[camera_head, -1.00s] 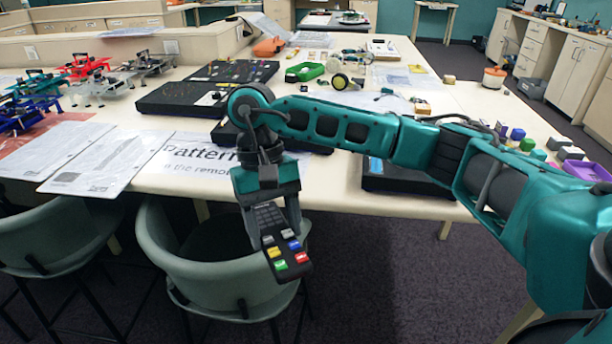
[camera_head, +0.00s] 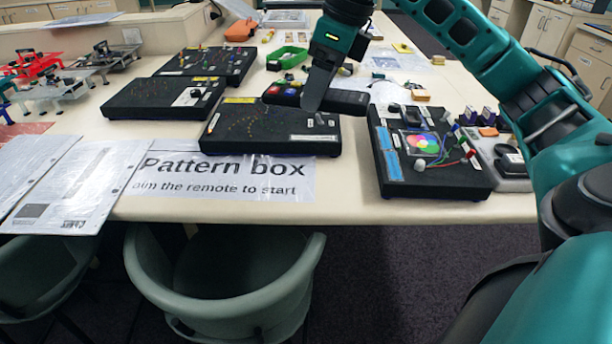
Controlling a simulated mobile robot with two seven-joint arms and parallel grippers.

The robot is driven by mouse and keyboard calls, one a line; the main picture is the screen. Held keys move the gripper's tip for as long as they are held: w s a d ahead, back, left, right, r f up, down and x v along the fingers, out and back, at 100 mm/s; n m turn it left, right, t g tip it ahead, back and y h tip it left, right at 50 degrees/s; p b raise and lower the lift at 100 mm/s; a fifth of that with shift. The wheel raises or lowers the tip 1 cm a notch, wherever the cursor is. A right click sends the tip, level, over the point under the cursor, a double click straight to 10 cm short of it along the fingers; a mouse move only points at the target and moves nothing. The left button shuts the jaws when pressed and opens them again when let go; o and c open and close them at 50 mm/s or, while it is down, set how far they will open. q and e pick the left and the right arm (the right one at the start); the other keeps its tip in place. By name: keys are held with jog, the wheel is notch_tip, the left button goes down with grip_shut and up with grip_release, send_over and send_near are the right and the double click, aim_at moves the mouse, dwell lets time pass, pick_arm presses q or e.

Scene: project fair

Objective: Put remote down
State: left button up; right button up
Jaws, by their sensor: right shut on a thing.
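The remote (camera_head: 345,101) is black with coloured buttons at its left end. My right gripper (camera_head: 318,92) is shut on it, with a grey finger across its near side. The remote lies roughly level in the picture, over the far right edge of a black pattern box (camera_head: 255,142). I cannot tell whether it touches the box or hangs just above it. A white "Pattern box" sign (camera_head: 225,178) lies in front of that box on the white table (camera_head: 360,202). My left gripper is not in view.
A black board with a coloured disc and wires (camera_head: 428,178) sits to the right. More black boxes (camera_head: 160,99) stand at the left and behind. A green tray (camera_head: 288,58) is farther back. Grey sheets (camera_head: 95,170) lie front left. A chair (camera_head: 225,285) stands at the front edge.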

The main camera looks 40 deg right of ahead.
jog(key=shift+w+d+r+m+h, duration=0.25)
jog(key=shift+d+r+m, duration=0.2)
jog(key=shift+r+m, duration=0.3)
jog(key=shift+d+f+m, duration=0.1)
jog(key=shift+f+m, duration=0.15)
jog(key=b, duration=0.3)
send_over(314, 186)
jog(key=f, duration=0.9)
jog(key=s+f, duration=0.1)
jog(key=f, duration=0.4)
jog(key=shift+d+f, duration=0.3)
jog(key=shift+f, duration=0.65)
jog(key=x, duration=0.3)
jog(key=shift+s+d+f, duration=0.2)
jog(key=shift+s+f, duration=0.05)
jog(key=shift+f, duration=0.1)
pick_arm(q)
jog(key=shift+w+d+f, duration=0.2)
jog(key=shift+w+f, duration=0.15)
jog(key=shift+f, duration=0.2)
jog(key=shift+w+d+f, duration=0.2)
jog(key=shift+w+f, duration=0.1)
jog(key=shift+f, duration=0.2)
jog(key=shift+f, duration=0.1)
